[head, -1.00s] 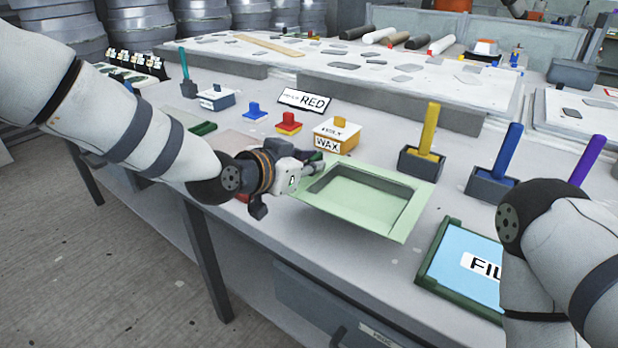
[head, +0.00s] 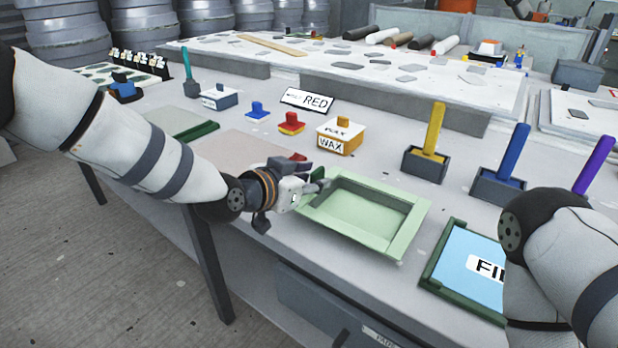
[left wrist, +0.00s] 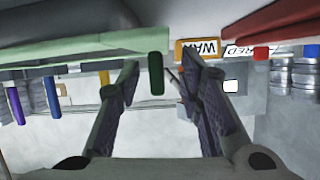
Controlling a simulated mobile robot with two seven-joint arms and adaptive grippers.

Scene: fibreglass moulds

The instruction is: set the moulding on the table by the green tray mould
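A pale green tray-shaped piece (head: 413,229) with a rectangular recess is on the near part of the table. I cannot tell whether it is the moulding or the tray mould. My left gripper (head: 316,176) is at its upper left corner. In the left wrist view, which is upside down, the fingers (left wrist: 158,66) stand apart. A dark green peg-like part (left wrist: 156,75) shows between them, with a gap on each side. The pale green piece (left wrist: 75,48) is beside the fingers there. My right gripper is hidden; only its arm shows at the right.
A green-framed tray (head: 440,262) marked "FIL" lies at the right. A wax box (head: 338,138) and a RED sign (head: 308,100) stand behind. Holders with a yellow handle (head: 433,128) and a blue handle (head: 514,153) are at the right. A pale panel (head: 245,149) lies left.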

